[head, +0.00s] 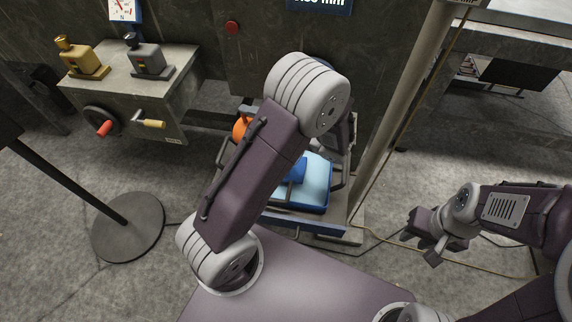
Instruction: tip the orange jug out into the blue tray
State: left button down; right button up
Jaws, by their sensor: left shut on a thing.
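The orange jug (240,128) shows only in part, just left of my left arm's raised link. The blue tray (318,190) lies beyond my base, right of that link, and its left part is covered. A darker blue thing (298,169) shows at the tray beside the link; its shape is cut off. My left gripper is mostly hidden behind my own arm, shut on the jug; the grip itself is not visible. Whether the jug is tilted cannot be told. My right gripper (420,246) is empty and open at the right, well away from the tray.
A grey bench (125,88) at the upper left bears a yellow and a grey fixture. A pale post (388,135) rises just right of the tray. A black stand with a round base (128,228) is at the left. Cables cross the floor at right.

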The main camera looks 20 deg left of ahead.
pick_arm(q)
jog(key=shift+d+r+y+b, duration=0.35)
jog(key=shift+d+y+b, duration=0.2)
jog(key=shift+y, duration=0.05)
dwell(0.4)
